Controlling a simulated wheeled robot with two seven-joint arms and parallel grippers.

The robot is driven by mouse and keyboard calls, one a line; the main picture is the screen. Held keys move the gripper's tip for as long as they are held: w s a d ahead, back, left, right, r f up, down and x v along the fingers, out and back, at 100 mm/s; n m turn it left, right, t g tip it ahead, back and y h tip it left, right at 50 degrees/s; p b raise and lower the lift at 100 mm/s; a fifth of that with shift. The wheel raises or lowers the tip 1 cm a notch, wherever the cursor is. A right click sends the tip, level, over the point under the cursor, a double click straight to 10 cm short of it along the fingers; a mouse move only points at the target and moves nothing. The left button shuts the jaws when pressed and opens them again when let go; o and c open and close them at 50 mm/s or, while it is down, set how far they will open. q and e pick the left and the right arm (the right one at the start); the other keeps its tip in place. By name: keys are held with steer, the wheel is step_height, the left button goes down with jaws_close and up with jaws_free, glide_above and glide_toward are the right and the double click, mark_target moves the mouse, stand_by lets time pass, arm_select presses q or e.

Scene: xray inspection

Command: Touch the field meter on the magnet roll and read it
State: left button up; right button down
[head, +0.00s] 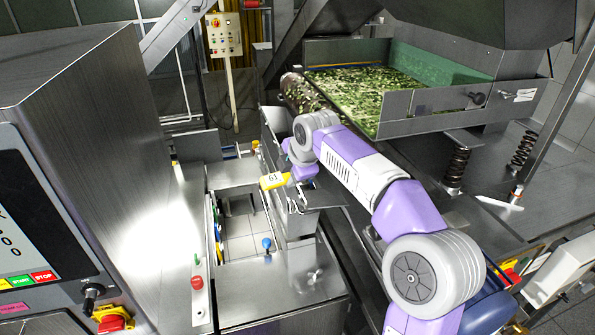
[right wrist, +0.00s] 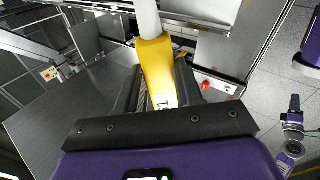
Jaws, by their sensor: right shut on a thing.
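My right gripper (head: 300,173) is shut on a yellow hand-held meter (head: 273,181), above the steel housing left of the feeder. The meter bears a small white patch with dark characters like "61" or "G1", too small to be sure. In the right wrist view the yellow meter (right wrist: 157,68) runs forward from between my right gripper's fingers (right wrist: 160,98), with a pale rod at its far end. A rounded roll (head: 297,89) at the feeder's left end may be the magnet roll; the meter is apart from it. A dark tip on a purple wrist, apparently my left gripper (right wrist: 294,104), shows small; its jaws are unclear.
A feeder tray (head: 410,126) full of green flakes stands at the back right on springs. A steel cabinet (head: 70,120) with a screen and buttons fills the left. Open steel frames and a blue knob (head: 267,243) lie below the meter. A red button (head: 196,282) stands nearby.

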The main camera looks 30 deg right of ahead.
mark_target(274, 179)
steer(key=shift+a, duration=2.05)
